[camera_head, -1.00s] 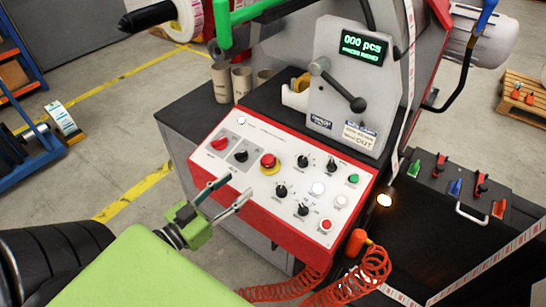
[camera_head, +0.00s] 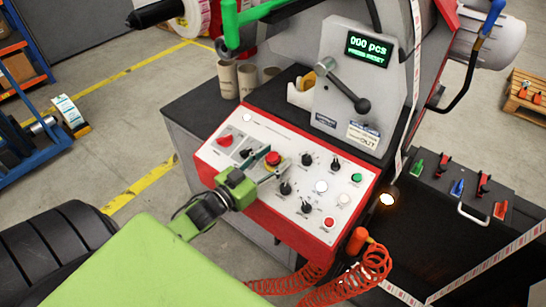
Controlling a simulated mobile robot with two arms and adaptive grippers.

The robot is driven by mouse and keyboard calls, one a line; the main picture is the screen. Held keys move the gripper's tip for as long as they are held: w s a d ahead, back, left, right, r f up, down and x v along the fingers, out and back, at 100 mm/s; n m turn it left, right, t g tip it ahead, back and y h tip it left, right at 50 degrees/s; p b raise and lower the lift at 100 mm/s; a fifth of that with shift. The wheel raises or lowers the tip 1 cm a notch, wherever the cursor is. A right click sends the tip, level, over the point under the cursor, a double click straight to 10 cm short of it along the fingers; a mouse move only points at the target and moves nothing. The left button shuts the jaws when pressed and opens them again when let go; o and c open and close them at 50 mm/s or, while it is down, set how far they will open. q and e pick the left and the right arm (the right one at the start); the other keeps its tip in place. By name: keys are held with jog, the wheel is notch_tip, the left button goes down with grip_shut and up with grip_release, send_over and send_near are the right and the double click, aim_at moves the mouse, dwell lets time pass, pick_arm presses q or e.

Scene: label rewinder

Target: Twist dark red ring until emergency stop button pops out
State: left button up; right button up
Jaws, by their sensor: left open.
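The emergency stop button (camera_head: 273,158) is a red mushroom head on a yellow base, on the white control panel (camera_head: 322,208) with a red frame. Whether it is pressed in or popped out is too small to tell. My left gripper (camera_head: 269,165), with a green body and thin fingers, reaches over the panel from the lower left. Its fingers are apart, with the tips at the button, one on its left and one at its lower right. I cannot tell whether they touch it. My right gripper is not in view.
Black knobs (camera_head: 285,188) and coloured buttons sit close around the stop button. A red rotary switch (camera_head: 225,141) is at the panel's left. A grey housing with a display (camera_head: 368,48) and a black lever (camera_head: 347,88) rises behind. Orange coiled hose (camera_head: 357,275) hangs in front.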

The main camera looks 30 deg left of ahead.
pick_arm(q)
jog(key=c, duration=1.1)
jog(key=shift+m+h, duration=0.3)
jog(key=shift+m+g+h, duration=0.6)
jog(key=shift+m+h, duration=0.7)
jog(key=shift+h, duration=0.1)
jog(key=o, duration=1.1)
